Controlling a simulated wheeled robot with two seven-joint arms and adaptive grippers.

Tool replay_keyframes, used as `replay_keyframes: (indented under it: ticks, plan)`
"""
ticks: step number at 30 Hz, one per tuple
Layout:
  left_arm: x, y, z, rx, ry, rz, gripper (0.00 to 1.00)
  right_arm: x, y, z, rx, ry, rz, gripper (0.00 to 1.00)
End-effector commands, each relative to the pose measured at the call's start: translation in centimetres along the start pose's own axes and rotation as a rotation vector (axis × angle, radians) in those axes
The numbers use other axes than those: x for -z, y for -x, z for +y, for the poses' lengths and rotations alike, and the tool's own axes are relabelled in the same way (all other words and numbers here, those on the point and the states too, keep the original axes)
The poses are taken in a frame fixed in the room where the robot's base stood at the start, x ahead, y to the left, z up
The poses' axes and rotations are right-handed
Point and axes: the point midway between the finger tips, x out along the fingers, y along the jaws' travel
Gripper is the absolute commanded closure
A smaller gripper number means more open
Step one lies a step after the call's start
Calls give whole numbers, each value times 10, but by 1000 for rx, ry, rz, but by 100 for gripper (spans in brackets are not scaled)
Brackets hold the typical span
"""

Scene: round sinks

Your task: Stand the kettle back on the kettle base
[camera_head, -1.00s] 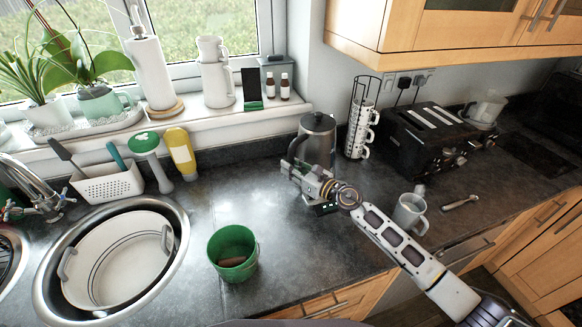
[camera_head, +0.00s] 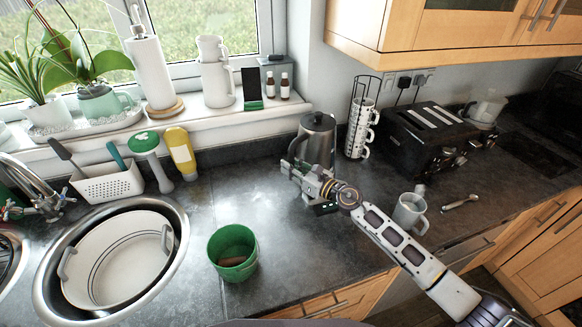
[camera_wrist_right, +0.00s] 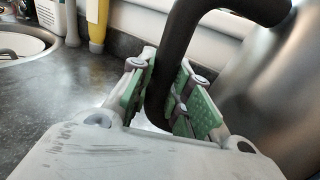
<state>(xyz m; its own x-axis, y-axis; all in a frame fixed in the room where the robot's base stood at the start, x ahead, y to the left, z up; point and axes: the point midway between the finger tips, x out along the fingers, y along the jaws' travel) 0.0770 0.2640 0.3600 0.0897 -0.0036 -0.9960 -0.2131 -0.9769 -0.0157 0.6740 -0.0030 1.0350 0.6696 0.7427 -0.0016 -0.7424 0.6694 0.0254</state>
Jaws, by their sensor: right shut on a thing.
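The steel kettle (camera_head: 318,138) with a black lid and handle stands upright at the back of the worktop, left of the mug rack. My right gripper (camera_head: 291,170) is at its handle side, in front of and left of its body. In the right wrist view the green-padded fingers (camera_wrist_right: 168,100) are shut on the black kettle handle (camera_wrist_right: 180,45), with the steel body close on the right. The kettle's bottom is partly hidden by my gripper. I cannot clearly make out the kettle base or whether the kettle touches it. My left gripper is not in view.
A mug rack (camera_head: 361,125) and black toaster (camera_head: 433,135) stand right of the kettle. A white mug (camera_head: 409,211) is near my right arm. A green bucket (camera_head: 233,253) stands in front, left of my gripper. Bare worktop (camera_head: 228,195) lies left of the kettle.

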Motion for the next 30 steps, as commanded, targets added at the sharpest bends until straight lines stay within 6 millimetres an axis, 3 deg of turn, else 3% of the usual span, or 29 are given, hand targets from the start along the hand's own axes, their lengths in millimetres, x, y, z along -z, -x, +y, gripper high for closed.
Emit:
replay_keyframes:
  ticks: [30]
  plan:
    - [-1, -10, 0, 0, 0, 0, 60, 5, -1, -1, 1, 6, -7, 100]
